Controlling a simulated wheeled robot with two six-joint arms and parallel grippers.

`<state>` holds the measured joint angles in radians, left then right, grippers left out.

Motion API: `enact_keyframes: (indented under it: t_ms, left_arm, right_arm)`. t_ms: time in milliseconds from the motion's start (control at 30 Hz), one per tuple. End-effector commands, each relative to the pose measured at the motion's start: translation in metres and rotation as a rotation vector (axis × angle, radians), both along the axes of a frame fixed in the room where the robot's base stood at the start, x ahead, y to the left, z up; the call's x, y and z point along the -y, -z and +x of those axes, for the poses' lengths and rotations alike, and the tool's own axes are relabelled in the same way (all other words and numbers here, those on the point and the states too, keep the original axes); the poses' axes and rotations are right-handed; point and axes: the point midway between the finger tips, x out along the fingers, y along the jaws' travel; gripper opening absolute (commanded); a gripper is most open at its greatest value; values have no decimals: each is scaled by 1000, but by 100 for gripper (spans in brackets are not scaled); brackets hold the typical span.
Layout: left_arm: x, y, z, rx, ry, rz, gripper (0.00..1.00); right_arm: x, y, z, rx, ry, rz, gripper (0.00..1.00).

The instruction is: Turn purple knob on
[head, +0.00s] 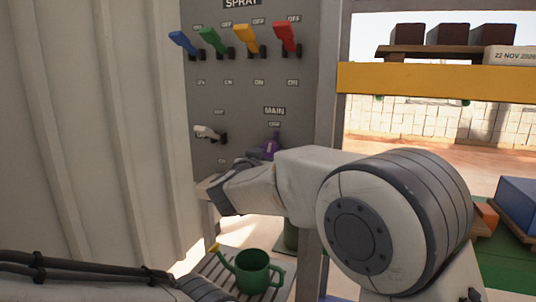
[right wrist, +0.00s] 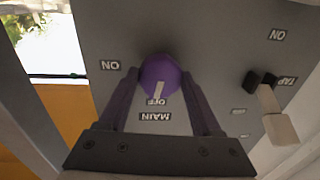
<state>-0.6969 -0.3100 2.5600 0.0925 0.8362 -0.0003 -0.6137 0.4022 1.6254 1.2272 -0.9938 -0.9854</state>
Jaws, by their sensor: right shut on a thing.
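The purple knob (right wrist: 158,78) is on the grey panel (right wrist: 215,45), under the MAIN label in the head view, where the knob (head: 270,147) is partly hidden by my right arm. In the right wrist view, which is upside down, its white pointer faces the OFF label (right wrist: 156,101). An ON label (right wrist: 110,65) sits to its left there. My right gripper (right wrist: 160,90) is shut on the knob, one finger on each side. In the head view its fingers are mostly hidden. My left gripper is out of view.
Blue, green, yellow and red levers (head: 243,40) line the panel's top. A white TAP lever (head: 208,132) is left of the knob; it also shows in the wrist view (right wrist: 280,128). A green watering can (head: 253,272) stands below. A yellow shelf beam (head: 430,80) is at right.

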Motion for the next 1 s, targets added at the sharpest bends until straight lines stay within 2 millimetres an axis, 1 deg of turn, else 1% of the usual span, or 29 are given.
enact_keyframes:
  t_ms: [200, 467, 1000]
  left_arm:
    - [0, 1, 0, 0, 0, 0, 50]
    - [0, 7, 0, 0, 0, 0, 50]
    - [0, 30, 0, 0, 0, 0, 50]
  right_arm:
    - [-1, 2, 0, 69, 0, 182, 10]
    - [-1, 3, 0, 157, -1, 414, 10]
    - [-2, 5, 0, 342, 0, 893, 10]
